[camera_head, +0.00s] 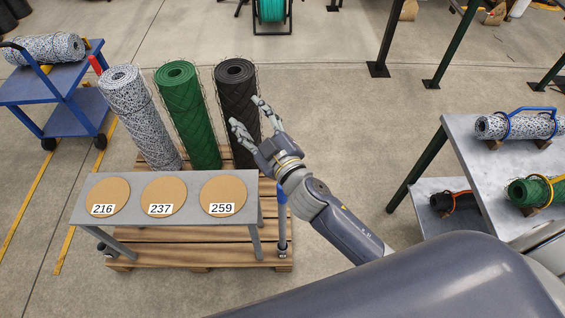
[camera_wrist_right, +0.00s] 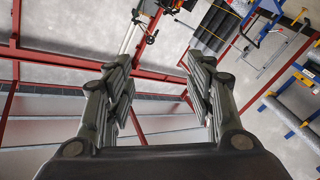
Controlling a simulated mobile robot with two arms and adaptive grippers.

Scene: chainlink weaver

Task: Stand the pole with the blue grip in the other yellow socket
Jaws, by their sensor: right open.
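A pole with a blue grip (camera_head: 281,192) stands at the front right corner of the wooden pallet, right of the grey bench. Its upper part is partly hidden by my right arm, and its foot is by the pallet edge. My right gripper (camera_head: 246,112) is open and empty, up and behind the blue grip, overlapping the black mesh roll in the picture. Its spread fingers show in the right wrist view (camera_wrist_right: 163,85) with nothing between them. I cannot make out a yellow socket clearly. My left gripper is not in view.
White-blue (camera_head: 137,115), green (camera_head: 188,115) and black (camera_head: 236,90) rolls stand on the pallet (camera_head: 190,250). The grey bench (camera_head: 185,218) carries three numbered discs. A blue cart (camera_head: 70,75) is left; a grey table (camera_head: 480,165) with rolls is right. Floor between is clear.

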